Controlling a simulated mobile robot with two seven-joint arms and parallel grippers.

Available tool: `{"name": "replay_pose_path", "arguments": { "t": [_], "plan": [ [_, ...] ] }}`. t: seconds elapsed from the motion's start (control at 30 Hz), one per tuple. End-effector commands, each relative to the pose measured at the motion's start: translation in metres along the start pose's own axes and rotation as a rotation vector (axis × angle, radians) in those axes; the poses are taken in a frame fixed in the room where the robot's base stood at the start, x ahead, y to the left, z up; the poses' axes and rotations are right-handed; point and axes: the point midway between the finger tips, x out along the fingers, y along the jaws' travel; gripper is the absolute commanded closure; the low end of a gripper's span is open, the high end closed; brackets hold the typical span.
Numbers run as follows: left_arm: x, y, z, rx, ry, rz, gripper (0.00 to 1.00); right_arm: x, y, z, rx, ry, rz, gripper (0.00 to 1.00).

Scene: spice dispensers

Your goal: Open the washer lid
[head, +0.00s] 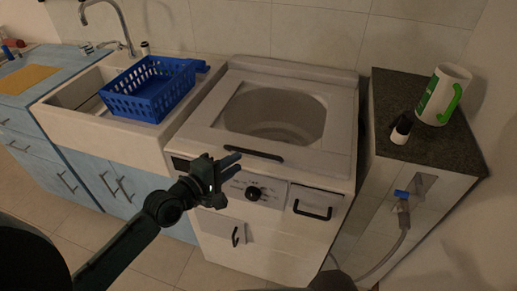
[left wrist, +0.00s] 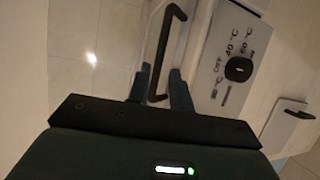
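The white washer (head: 330,170) stands in the middle of the head view. Its top has a square lid area (head: 222,112) around a round opening with the drum visible; I cannot tell whether a clear pane covers it. A long black lid handle (head: 262,155) runs along the front edge of the top; it also shows in the left wrist view (left wrist: 168,45). My left gripper (head: 232,160) is just in front of this handle. In the left wrist view the left gripper (left wrist: 160,85) is open, its fingers on either side of the handle's near end.
A dial (head: 254,194) and a black drawer handle (head: 312,212) are on the washer's front. A blue basket (head: 150,92) sits on the sink at the left.

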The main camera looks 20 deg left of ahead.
Motion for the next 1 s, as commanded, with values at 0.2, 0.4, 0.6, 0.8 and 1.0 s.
{"name": "replay_pose_path", "arguments": {
  "t": [0.2, 0.4, 0.6, 0.8, 1.0],
  "plan": [
    [0.049, 0.002, 0.0, 0.001, 0.0, 0.002, 0.78, -0.001, -0.001, 0.0, 0.003, -0.005, 0.001, 0.38],
    [0.081, 0.001, 0.0, 0.0, 0.0, 0.001, 0.78, 0.0, 0.0, 0.001, 0.004, -0.006, 0.002, 0.38],
    [0.095, 0.0, 0.0, 0.001, 0.0, -0.001, 0.78, 0.0, 0.0, 0.002, 0.004, -0.007, 0.002, 0.38],
    [0.096, 0.0, 0.0, 0.001, 0.0, -0.001, 0.78, -0.001, 0.0, 0.002, 0.004, -0.007, 0.003, 0.38],
    [0.096, 0.0, 0.0, 0.001, 0.0, -0.001, 0.87, -0.001, 0.0, 0.003, 0.004, -0.009, 0.003, 0.38]
  ]
}}
